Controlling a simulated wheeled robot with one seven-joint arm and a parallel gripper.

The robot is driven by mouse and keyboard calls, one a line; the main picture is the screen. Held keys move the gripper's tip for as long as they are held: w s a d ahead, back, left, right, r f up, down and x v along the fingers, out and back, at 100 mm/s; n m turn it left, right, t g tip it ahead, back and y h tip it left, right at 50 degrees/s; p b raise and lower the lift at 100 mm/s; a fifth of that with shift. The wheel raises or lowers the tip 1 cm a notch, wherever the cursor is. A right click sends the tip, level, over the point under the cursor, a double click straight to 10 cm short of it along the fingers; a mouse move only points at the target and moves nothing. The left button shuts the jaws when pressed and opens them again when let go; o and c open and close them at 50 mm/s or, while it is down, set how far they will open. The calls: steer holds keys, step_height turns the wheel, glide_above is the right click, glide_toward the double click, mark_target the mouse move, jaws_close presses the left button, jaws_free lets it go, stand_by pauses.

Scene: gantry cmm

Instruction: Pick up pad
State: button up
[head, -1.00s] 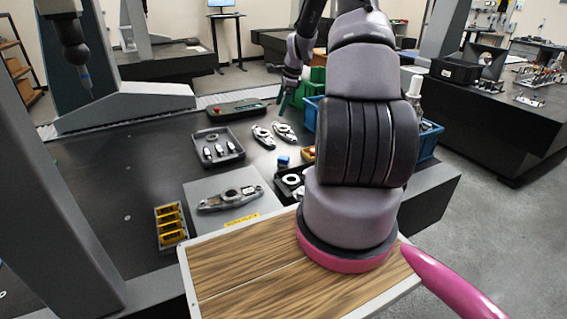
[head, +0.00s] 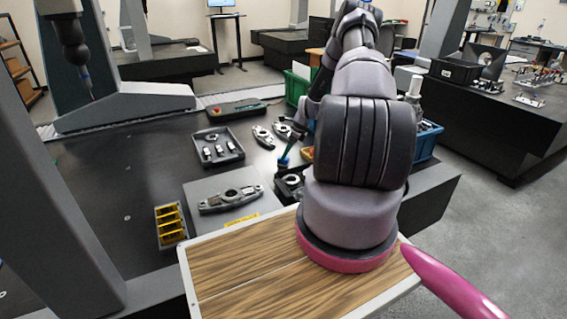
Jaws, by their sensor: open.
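The jaws are open. I cannot tell whether the fingertips touch the pad or sit around it.
Metal parts (head: 263,137) lie behind. A grey plate with a part (head: 213,217) and a yellow-slotted rack (head: 170,240) are nearer. Blue bin (head: 428,143) stands right.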

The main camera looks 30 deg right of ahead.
steer(key=x, duration=0.4)
steer(key=shift+w+a+f, duration=0.1)
steer(key=shift+a+f, duration=0.05)
steer(key=shift+f, duration=0.2)
jaws_close()
steer(key=shift+r, duration=0.1)
step_height(320, 180, up, 10)
steer(key=shift+f, duration=0.1)
